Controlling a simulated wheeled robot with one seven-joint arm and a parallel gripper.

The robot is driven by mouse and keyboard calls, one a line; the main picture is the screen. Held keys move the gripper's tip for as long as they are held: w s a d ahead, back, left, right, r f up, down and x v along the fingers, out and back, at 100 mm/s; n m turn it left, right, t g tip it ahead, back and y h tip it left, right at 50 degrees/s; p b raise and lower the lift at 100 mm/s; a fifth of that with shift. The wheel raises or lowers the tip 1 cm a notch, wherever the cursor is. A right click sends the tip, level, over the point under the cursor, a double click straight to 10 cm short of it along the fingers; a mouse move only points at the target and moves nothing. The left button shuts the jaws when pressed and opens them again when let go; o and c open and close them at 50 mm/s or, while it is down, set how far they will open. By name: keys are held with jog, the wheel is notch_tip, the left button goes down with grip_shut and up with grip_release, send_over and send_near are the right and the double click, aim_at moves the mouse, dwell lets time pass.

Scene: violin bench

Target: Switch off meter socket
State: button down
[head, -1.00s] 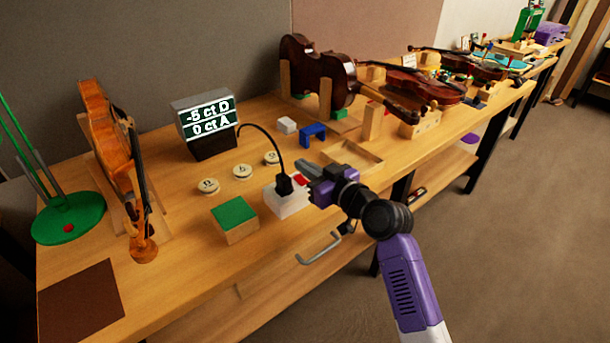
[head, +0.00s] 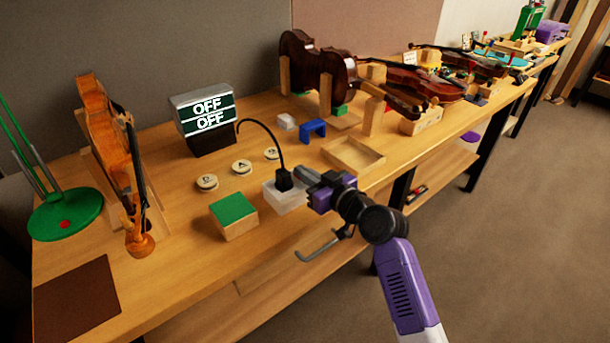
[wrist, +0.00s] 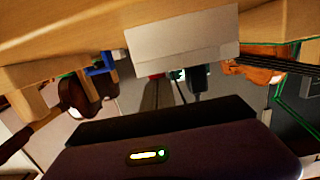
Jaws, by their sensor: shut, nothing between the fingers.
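The meter socket is a white box (head: 284,199) on the bench, with a black plug (head: 284,180) and cable in its top. My gripper (head: 303,174) is shut and empty, its tips at the right end of the socket's top, where they hide the switch in the head view. Whether they touch it I cannot tell. In the wrist view the white socket (wrist: 180,45) is close in front of the dark fingers (wrist: 160,122), and a bit of red shows at its edge.
A green-topped block (head: 232,211) and several round labelled discs (head: 242,167) lie left of the socket. A shallow wooden tray (head: 353,153) is behind and right. A violin (head: 108,150) stands at the left. A handle (head: 318,247) is on the bench front.

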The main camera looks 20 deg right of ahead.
jog(key=r+p, duration=0.1)
jog(key=r, duration=0.1)
jog(key=r+p, duration=0.1)
jog(key=r, duration=0.1)
jog(key=shift+w+a+p, duration=0.15)
jog(key=shift+w+p, duration=0.1)
jog(key=shift+p, duration=0.05)
jog(key=r+v, duration=0.2)
jog(key=v, duration=0.7)
jog(key=shift+s+r+b, duration=0.2)
jog(key=shift+b, duration=0.25)
